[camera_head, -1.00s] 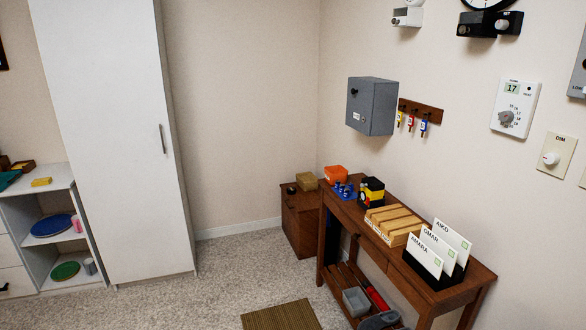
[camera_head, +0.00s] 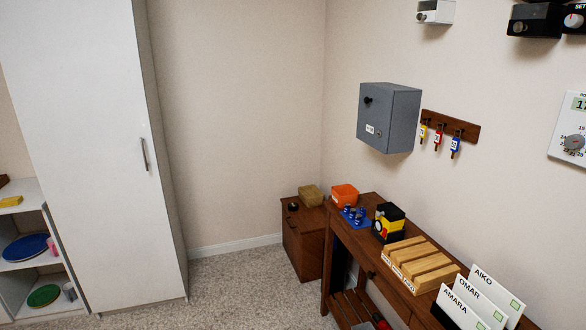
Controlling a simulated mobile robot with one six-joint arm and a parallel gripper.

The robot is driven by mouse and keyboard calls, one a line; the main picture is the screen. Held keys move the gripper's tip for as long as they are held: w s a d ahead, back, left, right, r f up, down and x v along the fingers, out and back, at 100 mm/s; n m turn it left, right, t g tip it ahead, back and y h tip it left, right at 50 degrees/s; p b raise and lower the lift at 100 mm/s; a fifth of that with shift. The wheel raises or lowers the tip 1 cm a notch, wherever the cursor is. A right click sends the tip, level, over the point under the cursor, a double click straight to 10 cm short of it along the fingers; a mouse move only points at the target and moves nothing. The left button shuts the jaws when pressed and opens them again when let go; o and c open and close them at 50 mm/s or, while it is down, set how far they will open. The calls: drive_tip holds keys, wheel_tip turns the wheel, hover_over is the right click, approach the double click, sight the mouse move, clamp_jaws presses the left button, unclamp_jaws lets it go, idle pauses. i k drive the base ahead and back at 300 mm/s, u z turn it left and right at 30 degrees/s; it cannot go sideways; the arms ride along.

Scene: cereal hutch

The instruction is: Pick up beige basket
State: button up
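A small beige, box-like thing (camera_head: 311,195), which looks like the beige basket, sits on top of the low brown cabinet (camera_head: 304,251) in the far corner. It is small in the view, so its weave and inside cannot be made out. A small dark round item (camera_head: 293,206) lies on the cabinet top to its left. My gripper is not in view.
A brown table (camera_head: 365,247) runs along the right wall, bearing an orange bin (camera_head: 344,195), a blue rack (camera_head: 355,216), wooden blocks and name cards. A tall white wardrobe (camera_head: 95,150) stands left. Carpet (camera_head: 235,285) is clear before the cabinet.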

sight(311, 196)
drive_tip(key=u, duration=0.15)
drive_tip(key=i, duration=1.55)
drive_tip(key=u, duration=0.4)
drive_tip(key=i, duration=0.8)
drive_tip(key=u, duration=0.4)
drive_tip(key=i, duration=1.4)
drive_tip(key=u, duration=0.2)
